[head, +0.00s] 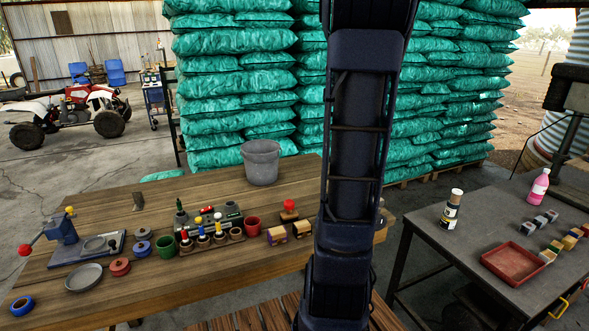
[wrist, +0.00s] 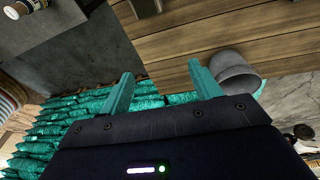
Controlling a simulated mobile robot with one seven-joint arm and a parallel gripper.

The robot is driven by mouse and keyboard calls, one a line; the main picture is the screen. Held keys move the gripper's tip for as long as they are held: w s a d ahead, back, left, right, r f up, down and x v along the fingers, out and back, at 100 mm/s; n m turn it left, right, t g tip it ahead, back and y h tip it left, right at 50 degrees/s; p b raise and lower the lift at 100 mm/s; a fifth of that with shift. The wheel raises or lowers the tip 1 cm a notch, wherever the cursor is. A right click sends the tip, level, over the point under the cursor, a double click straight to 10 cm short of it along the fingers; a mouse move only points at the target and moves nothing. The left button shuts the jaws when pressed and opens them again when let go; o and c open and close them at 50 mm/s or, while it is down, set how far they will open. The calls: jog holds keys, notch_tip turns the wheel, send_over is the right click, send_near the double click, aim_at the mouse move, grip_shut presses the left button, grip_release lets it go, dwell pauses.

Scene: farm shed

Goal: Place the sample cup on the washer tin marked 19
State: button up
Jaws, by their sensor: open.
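Two small cups stand on the wooden table: a green cup (head: 165,247) and a dark red cup (head: 253,226). I cannot tell which is the sample cup. Small round tins sit to the left of the green cup: a red one (head: 120,267), a blue one (head: 140,249) and a grey one (head: 143,233). No number is readable on them, so I cannot tell which is marked 19. My gripper (wrist: 160,70) shows in the wrist view with its teal fingers apart and nothing between them. In the head view my arm hides part of the table's right side.
A rack of bottles (head: 212,238), a grey dish (head: 84,277), a red-handled press (head: 62,234) and a blue ring (head: 22,305) crowd the wooden table (head: 190,288). A grey bucket (head: 261,163) stands at its back. A metal table (head: 420,215) with a red tray (head: 512,261) is right.

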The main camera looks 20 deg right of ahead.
jog(key=s+a+t, duration=0.1)
jog(key=s+a, duration=0.3)
jog(key=a, duration=0.4)
jog(key=s+a, duration=0.5)
jog(key=a, duration=0.3)
jog(key=s+a+f+n+t+y, duration=0.1)
jog(key=s+a+f, duration=0.5)
jog(key=s+a, duration=0.3)
jog(key=s, duration=0.2)
jog(key=shift+s+a, duration=0.4)
